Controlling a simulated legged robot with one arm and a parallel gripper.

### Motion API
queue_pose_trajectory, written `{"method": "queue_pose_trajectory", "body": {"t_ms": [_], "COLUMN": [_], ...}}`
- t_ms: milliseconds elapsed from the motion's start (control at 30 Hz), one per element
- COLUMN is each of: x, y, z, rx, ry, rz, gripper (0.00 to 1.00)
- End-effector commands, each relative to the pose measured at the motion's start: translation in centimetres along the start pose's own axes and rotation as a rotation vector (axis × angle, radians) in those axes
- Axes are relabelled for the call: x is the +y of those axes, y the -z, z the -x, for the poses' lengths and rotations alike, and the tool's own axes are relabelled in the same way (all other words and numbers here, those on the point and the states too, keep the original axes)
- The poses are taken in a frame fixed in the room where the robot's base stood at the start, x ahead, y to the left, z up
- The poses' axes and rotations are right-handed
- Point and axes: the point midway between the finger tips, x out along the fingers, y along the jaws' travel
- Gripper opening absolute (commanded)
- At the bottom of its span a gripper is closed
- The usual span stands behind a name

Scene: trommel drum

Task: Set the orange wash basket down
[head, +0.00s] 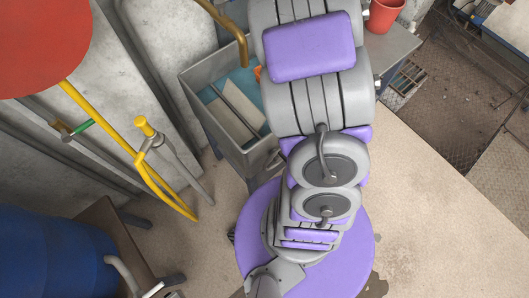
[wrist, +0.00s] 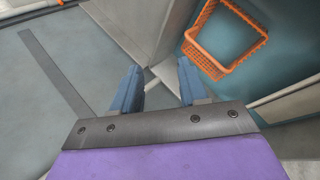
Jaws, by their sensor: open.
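The orange wash basket (wrist: 236,64) shows at the upper right of the wrist view, resting on the teal floor of a basin (wrist: 285,75). It is an open lattice basket and looks empty; its top edge is cut off by the frame. My gripper (wrist: 158,76) is open, its two blue fingers apart with nothing between them. The basket is beyond and to the right of the fingers, apart from them. In the head view only a small orange patch (head: 258,73) shows beside my arm. My arm hides the gripper there.
The grey trough (head: 245,158) holds a pale slanted panel (head: 235,112). A brass-coloured pipe (head: 236,25) hangs over it. A red bucket (head: 384,14) stands on the grey counter at right. Yellow rails (head: 150,180) and a blue drum (head: 50,255) stand at left.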

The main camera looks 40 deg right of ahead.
Motion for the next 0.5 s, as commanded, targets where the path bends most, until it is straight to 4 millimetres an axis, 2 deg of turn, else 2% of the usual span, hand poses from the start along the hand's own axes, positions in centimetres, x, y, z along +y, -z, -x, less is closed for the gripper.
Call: {"method": "queue_pose_trajectory", "body": {"t_ms": [33, 167, 267, 367, 500], "x": [-0.3, -3.1, -6.0, -9.7, -15.8], "y": [0.8, 1.8, 2.7, 3.5, 4.1], "z": [2.5, 8.0, 12.4, 16.8, 23.2], "rx": [-0.019, -0.081, -0.117, -0.152, -0.207], "ry": [0.015, 0.096, 0.170, 0.263, 0.416], "rz": [-0.058, -0.223, -0.340, -0.443, -0.550], "gripper": [0.43, 0.43, 0.43, 0.43, 0.43]}}
